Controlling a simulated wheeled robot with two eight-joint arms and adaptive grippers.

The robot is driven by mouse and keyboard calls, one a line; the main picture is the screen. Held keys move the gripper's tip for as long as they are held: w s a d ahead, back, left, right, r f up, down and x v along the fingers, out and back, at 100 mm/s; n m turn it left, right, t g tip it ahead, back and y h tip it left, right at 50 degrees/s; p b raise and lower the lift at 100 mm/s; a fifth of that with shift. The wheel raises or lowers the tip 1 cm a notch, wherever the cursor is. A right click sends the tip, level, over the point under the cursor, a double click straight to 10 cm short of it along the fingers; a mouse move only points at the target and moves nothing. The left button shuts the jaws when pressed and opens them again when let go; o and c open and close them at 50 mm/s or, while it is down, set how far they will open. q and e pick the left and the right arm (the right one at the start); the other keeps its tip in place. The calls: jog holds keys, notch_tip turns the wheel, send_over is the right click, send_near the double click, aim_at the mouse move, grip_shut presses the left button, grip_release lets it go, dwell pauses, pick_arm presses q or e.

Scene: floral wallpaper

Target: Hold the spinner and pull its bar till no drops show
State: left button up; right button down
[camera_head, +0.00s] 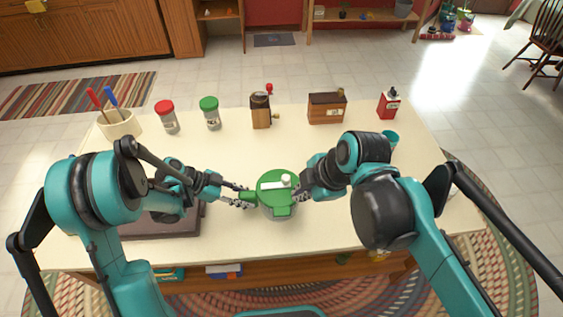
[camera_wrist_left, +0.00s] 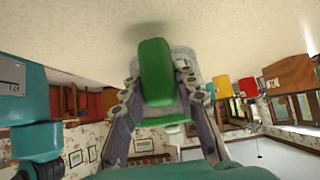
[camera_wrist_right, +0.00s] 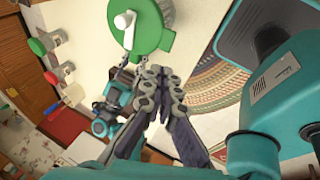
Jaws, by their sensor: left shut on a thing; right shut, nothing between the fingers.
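The spinner has a round green lid (camera_head: 268,201), a pale bowl below it and a green side handle; its lid also shows in the right wrist view (camera_wrist_right: 150,38). It stands upright near the table's front edge. A white bar with a knob (camera_head: 286,179) lies across the lid. My left gripper (camera_head: 243,200) is shut on the green handle (camera_wrist_left: 155,70), at the spinner's left. My right gripper (camera_head: 302,194) is shut and empty close to the spinner's right side; its closed fingertips (camera_wrist_right: 160,80) show below the lid. I cannot make out drops.
A dark flat tray (camera_head: 160,225) lies left. The table's middle is clear.

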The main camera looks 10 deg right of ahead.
jog(key=c, duration=1.4)
grip_release()
jog(key=shift+w+r, duration=0.1)
jog(key=shift+w, duration=0.1)
jog(key=shift+o, duration=0.6)
jog(key=w+r+n+g+h, duration=0.1)
jog(key=w+n+g, duration=0.1)
jog(key=w, duration=0.4)
jog(key=shift+a, duration=0.35)
jog(key=n+g+h, duration=0.2)
jog(key=n, duration=0.1)
send_over(286, 177)
jog(key=f, duration=0.1)
notch_tip(286, 177, down, 10)
jog(key=shift+f, duration=0.25)
jog(key=shift+c, duration=0.3)
jog(key=c, duration=0.9)
